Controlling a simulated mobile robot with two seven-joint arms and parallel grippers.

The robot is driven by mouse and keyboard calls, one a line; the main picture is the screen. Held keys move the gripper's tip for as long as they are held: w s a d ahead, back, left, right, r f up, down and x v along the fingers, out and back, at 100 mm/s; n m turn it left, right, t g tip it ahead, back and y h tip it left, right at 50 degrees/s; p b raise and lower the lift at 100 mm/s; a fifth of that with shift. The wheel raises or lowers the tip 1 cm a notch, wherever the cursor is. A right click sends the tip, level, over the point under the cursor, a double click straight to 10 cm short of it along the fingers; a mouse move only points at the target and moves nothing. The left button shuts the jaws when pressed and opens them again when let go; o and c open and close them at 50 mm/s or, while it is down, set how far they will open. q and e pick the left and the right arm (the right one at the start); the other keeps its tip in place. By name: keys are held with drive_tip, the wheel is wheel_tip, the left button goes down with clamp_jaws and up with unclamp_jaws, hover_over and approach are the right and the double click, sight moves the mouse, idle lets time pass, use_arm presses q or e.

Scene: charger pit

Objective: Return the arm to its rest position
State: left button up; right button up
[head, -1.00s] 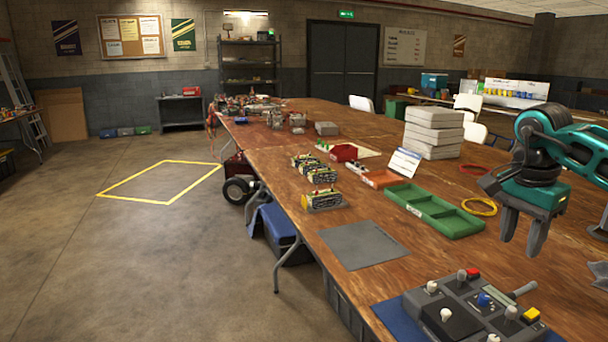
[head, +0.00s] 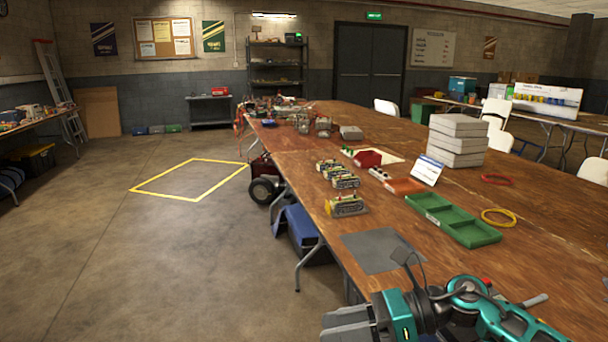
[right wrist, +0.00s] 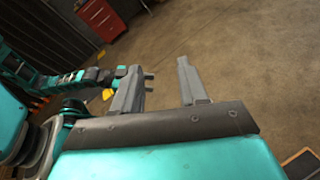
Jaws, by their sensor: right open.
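My right arm comes in at the bottom right of the head view, folded low by the table's near edge. Its gripper (head: 347,326) points left, and its grey fingers are partly cut off by the frame's bottom. In the right wrist view the two fingers (right wrist: 162,85) stand apart with nothing between them, over bare floor. Another teal arm, which looks like my left one, shows at the left of that view. Its end (right wrist: 148,83) is partly hidden behind a right finger, so its jaws are unclear. The head view does not show my left gripper.
The long wooden table (head: 560,220) carries a green tray (head: 474,233), a grey mat (head: 370,252), a yellow ring (head: 498,217) and stacked grey cases (head: 457,140). My arm hides most of the control box. Floor left of the table is clear around a yellow-taped outline (head: 190,180).

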use_arm(q)
drive_tip(key=shift+y, duration=0.4)
drive_tip(key=r+p, duration=0.1)
drive_tip(key=p, duration=0.1)
drive_tip(key=s+a+r+p, duration=0.1)
drive_tip(key=p, duration=0.1)
drive_tip(key=r+p, duration=0.1)
drive_tip(key=p, duration=0.1)
drive_tip(key=shift+s+a+r, duration=0.25)
drive_tip(key=shift+a+r, duration=0.1)
drive_tip(key=shift+r, duration=0.05)
use_arm(e)
drive_tip(key=s+d+f+n+t+h, duration=0.5)
drive_tip(key=s+d+f+n+h, duration=0.1)
drive_tip(key=n, duration=0.6)
drive_tip(key=s+d+f+n+t+h, duration=0.5)
drive_tip(key=s+f+n, duration=0.4)
drive_tip(key=f+n, duration=0.2)
drive_tip(key=shift+d+n+h, duration=0.5)
drive_tip(key=shift+n+h, duration=0.4)
drive_tip(key=shift+h, duration=0.1)
drive_tip(key=shift+r, duration=0.15)
